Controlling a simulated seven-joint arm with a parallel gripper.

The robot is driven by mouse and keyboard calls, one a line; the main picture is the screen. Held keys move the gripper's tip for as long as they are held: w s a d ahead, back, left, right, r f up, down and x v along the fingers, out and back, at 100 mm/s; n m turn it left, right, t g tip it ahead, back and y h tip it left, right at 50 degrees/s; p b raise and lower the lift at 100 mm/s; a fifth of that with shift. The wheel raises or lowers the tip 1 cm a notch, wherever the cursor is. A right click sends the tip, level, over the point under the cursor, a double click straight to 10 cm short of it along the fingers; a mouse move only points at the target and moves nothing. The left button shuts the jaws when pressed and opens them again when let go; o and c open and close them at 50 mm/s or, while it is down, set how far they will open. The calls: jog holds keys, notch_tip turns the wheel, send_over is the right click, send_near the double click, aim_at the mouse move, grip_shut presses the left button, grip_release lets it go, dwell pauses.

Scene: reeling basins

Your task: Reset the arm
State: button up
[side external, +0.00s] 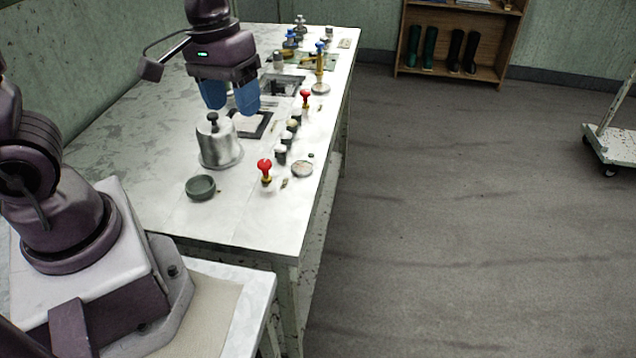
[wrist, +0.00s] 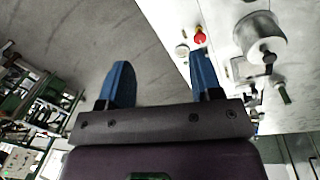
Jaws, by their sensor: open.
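My gripper (side external: 229,96) has two blue fingers and hangs above the white table (side external: 150,150), over and slightly behind a silver lidded pot (side external: 217,145). Its fingers are apart with nothing between them, and they look clear of the pot's dark knob. In the wrist view my gripper (wrist: 160,85) shows both blue fingers spread wide, with floor and the table edge beyond them. The silver pot (wrist: 261,38) is right of the fingers there.
A dark green bowl (side external: 201,188), a red-topped tool (side external: 265,170) and a small round dish (side external: 302,169) stand near the table's front. Several small jars and a brass stand (side external: 320,75) line its right side. A wooden shelf (side external: 455,45) with boots stands at the back.

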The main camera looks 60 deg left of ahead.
jog(key=s+d+r+m+t+y, duration=0.1)
jog(key=s+d+r+m+t, duration=0.2)
jog(key=s+r+m+t, duration=0.2)
jog(key=v, duration=0.5)
